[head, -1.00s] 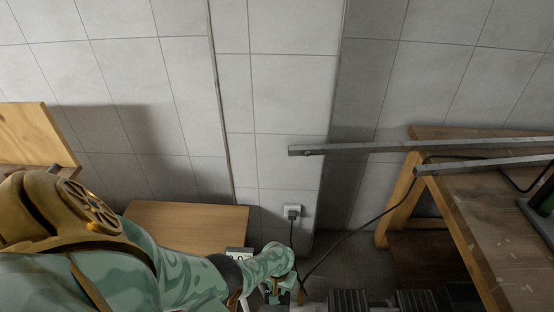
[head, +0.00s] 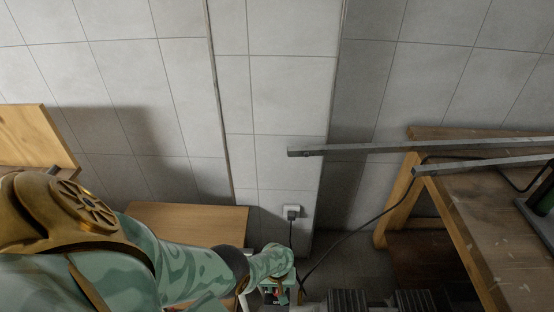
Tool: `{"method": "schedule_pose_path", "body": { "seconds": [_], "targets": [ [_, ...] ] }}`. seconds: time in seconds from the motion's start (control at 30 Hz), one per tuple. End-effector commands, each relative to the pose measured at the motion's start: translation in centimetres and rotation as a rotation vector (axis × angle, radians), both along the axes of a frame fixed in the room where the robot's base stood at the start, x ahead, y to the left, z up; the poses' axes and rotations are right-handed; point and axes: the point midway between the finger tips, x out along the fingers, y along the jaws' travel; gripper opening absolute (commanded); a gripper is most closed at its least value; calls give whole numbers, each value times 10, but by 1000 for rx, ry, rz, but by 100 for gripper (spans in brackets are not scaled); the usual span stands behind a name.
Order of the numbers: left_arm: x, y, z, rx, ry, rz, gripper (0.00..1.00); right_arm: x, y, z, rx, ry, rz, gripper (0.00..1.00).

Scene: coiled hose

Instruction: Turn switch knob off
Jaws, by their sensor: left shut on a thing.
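My left gripper (head: 272,295) is low in the middle of the head view, at the end of my green patterned arm, close to the bottom edge. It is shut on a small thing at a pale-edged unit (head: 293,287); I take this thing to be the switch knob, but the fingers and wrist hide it. A small red spot shows near the fingers. The knob's angle cannot be read. My right gripper is not in view.
A wall socket (head: 292,212) holds a black plug with a cable (head: 291,234) running down. A low wooden surface (head: 190,217) stands behind my left arm. A workbench (head: 480,205) is at the right, with metal bars (head: 400,148) reaching left from it.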

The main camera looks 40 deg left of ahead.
Motion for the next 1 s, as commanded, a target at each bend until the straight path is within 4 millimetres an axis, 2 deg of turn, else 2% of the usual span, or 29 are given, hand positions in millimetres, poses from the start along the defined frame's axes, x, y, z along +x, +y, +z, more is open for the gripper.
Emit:
{"method": "schedule_pose_path", "body": {
  "seconds": [0.1,0.13,0.2,0.47,0.57,0.67,1.0],
  "targets": [
    [0,-1,0,-1,0,1,4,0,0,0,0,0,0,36],
    [0,-1,0,-1,0,1,35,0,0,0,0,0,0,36],
    [0,0,0,-1,-1,1,49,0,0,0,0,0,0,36],
    [0,0,1,-1,-1,0,49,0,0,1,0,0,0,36],
    [0,0,7,0,-1,0,49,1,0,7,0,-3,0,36],
    [1,0,23,0,-3,0,49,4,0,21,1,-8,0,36],
    [1,0,104,-1,-3,0,49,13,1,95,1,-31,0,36]
  ]
}}
